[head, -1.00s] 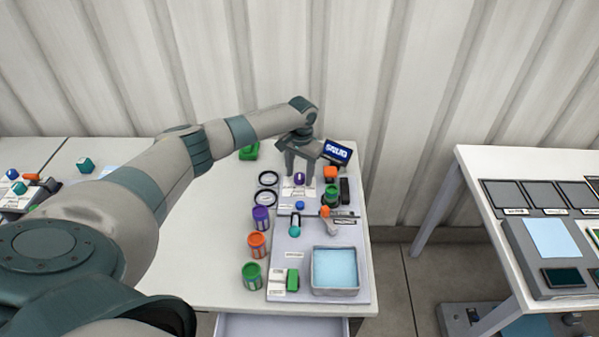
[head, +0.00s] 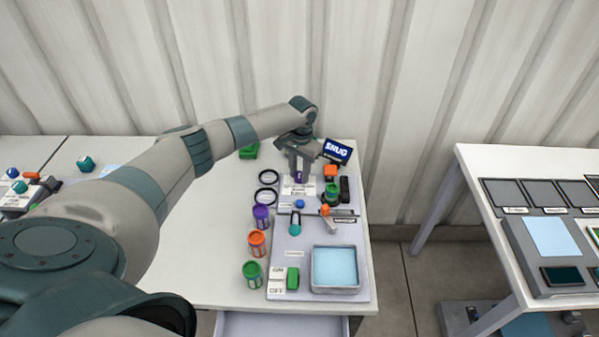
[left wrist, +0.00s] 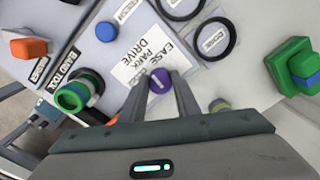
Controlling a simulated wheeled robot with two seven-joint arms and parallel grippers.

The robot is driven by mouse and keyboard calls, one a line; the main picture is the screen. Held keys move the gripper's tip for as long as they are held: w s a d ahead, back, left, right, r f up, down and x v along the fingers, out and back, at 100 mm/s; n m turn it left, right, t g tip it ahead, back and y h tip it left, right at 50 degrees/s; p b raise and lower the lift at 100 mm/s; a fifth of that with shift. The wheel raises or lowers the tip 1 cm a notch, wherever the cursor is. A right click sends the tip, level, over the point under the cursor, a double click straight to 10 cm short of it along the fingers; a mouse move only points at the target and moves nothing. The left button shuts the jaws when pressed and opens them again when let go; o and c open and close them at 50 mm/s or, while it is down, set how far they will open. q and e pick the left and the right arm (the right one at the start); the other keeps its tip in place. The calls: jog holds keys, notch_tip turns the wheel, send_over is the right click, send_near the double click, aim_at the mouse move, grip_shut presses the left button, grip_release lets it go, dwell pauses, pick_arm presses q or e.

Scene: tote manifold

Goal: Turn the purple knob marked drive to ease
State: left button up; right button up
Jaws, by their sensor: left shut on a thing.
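The purple knob (left wrist: 160,81) has a white pointer mark and sits beside a white label (left wrist: 146,62) printed EASE, PARK, DRIVE. In the left wrist view, the fingers of my left gripper (left wrist: 159,88) stand on either side of the knob and are shut on it. In the head view, my left gripper (head: 299,174) points down over the far part of the panel, and its fingers partly cover the knob (head: 298,179). Which word the pointer faces is too small to tell. My right gripper is not in view.
Black rings (head: 267,187) lie left of the panel. A sign reading SNUG (head: 337,151) stands behind. The table's left part is mostly clear.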

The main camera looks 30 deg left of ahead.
aim_at(300, 176)
pick_arm(q)
jog(key=m, duration=0.9)
jog(key=shift+w+a, duration=0.1)
jog(key=shift+r, duration=0.1)
dwell(0.3)
jog(key=o, duration=1)
jog(key=shift+o, duration=0.2)
jog(key=shift+r, duration=0.1)
notch_tip(300, 176, up, 17)
jog(key=b, duration=0.3)
jog(key=shift+s+b, duration=0.25)
jog(key=shift+b, duration=0.15)
jog(key=shift+d, duration=0.3)
